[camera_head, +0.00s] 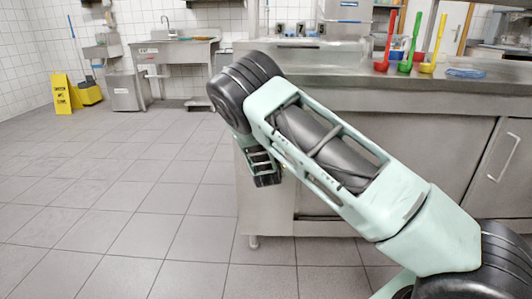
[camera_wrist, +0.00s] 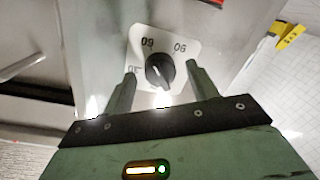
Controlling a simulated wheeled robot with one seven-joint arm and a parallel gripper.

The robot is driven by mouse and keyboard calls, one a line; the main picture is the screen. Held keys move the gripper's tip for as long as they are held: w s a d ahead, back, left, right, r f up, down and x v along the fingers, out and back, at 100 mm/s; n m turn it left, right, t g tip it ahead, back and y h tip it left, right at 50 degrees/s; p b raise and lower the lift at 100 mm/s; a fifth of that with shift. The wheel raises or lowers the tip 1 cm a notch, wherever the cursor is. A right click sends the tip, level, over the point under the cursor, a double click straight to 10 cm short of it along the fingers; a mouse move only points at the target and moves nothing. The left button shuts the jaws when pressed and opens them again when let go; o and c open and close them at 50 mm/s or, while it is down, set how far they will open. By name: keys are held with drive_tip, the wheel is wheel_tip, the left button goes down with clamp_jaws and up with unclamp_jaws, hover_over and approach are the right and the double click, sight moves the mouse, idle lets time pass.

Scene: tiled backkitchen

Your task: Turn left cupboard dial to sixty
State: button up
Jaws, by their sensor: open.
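The dial (camera_wrist: 160,72) is a black round knob on a white plate (camera_wrist: 137,35) fixed to a grey metal panel in the wrist view. The plate's numbers appear upside down, with sixty and ninety along its upper part and a partly hidden number at left. A light pointer line shows on the knob, but its exact setting is hard to read. My gripper (camera_wrist: 161,75) is open, one finger on each side of the knob; contact cannot be told. In the head view my gripper (camera_head: 263,168) hangs by the counter's left end, and the dial is not visible.
The steel counter (camera_head: 440,100) runs right, with red, green and yellow ladles (camera_head: 407,60) on top. A cupboard door handle (camera_head: 503,158) is at right. A yellow floor sign (camera_head: 62,93) and a sink (camera_head: 175,48) stand far back. The tiled floor at left is clear.

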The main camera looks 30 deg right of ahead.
drive_tip(key=p+v, duration=0.2)
drive_tip(key=v, duration=1.5)
drive_tip(key=shift+p, duration=0.3)
drive_tip(key=shift+w, duration=0.1)
